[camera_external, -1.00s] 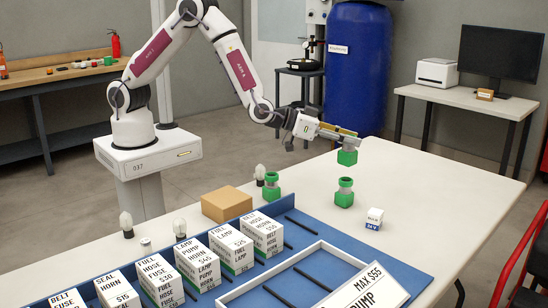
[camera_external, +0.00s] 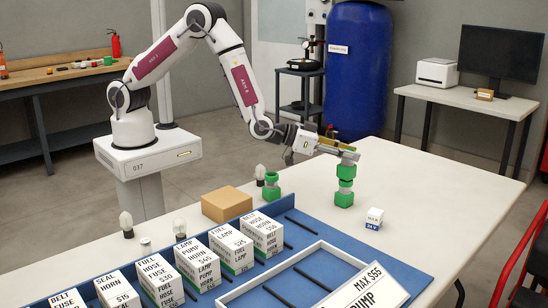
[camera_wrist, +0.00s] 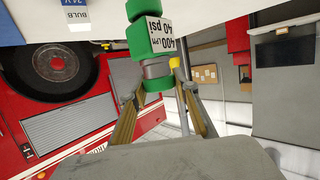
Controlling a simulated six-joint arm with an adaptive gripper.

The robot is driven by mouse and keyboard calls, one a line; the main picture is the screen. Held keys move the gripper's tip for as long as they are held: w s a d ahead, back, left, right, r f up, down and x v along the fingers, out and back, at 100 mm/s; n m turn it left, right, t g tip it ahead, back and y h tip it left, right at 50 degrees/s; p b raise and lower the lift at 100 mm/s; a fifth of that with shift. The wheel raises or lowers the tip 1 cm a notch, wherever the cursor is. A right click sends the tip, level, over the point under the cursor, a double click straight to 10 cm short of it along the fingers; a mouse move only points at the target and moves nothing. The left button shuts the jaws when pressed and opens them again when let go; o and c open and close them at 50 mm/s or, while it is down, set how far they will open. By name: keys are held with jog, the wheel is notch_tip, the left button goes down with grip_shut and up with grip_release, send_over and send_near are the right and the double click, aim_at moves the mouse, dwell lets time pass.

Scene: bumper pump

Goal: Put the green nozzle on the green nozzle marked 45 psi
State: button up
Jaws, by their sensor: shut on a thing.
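My gripper (camera_external: 349,155) is shut on a green nozzle (camera_external: 346,172) by its narrow upper part. In the wrist view the fingertips (camera_wrist: 158,75) are around the grey band of this nozzle (camera_wrist: 144,42), whose white label seems to read 400 LPM, 40 psi. The held nozzle is upright, directly above a standing green nozzle (camera_external: 344,199), with little or no gap; I cannot tell whether it is seated. No marking is readable on the standing nozzle. Another green nozzle (camera_external: 271,193) stands farther left on the table.
A small white box with a blue band (camera_external: 374,218) stands right of the stacked nozzles. A brown box (camera_external: 227,204), bulbs and rows of labelled white boxes (camera_external: 231,247) on a blue mat (camera_external: 407,267) lie left and in front. The table's right side (camera_external: 440,200) is clear.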

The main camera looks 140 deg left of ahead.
jog(key=shift+f, duration=0.2)
dwell(0.3)
jog(key=o, duration=1.3)
jog(key=shift+c, duration=0.2)
jog(key=shift+r, duration=0.15)
jog(key=v, duration=1.2)
